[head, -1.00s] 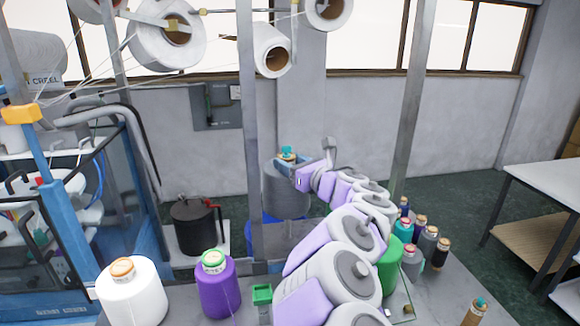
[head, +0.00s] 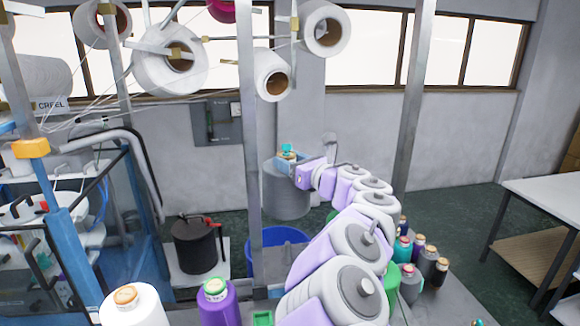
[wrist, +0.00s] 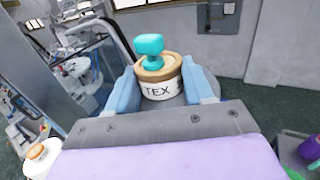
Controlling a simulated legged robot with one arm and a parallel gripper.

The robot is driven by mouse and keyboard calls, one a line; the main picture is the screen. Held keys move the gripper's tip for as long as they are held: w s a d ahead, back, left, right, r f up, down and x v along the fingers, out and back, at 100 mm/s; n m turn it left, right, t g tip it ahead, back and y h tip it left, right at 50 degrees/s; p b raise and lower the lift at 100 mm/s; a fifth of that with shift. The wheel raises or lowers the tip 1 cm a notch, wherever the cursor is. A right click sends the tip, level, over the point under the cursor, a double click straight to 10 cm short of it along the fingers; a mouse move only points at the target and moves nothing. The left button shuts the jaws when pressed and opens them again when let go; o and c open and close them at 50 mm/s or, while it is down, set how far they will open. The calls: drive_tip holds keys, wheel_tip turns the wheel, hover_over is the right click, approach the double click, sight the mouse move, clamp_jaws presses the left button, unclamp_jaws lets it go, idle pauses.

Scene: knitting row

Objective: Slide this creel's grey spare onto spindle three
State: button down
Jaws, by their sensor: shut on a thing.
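My gripper (head: 289,158) is shut on the top of a large grey cone (head: 287,193), which hangs upright beneath it. In the wrist view both blue fingers (wrist: 160,85) close around the cone's white TEX-labelled collar (wrist: 161,91). A tan rim and a teal knob-like piece (wrist: 150,50) stand above the collar. The creel (head: 412,110) carries white cones (head: 170,58) at the upper left and top. A thin, bare-looking rod (head: 232,39) shows between them. I cannot tell which spindle is number three.
A blue bin (head: 272,243) stands on the floor below the held cone. A steel upright (head: 252,150) stands just left of it. A dark pot (head: 195,245) is farther left. White (head: 133,305), purple (head: 219,304) and several other cones stand in front. A table (head: 550,195) is at right.

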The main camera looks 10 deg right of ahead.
drive_tip(key=shift+r+p, duration=1.1)
drive_tip(key=shift+r, duration=1.2)
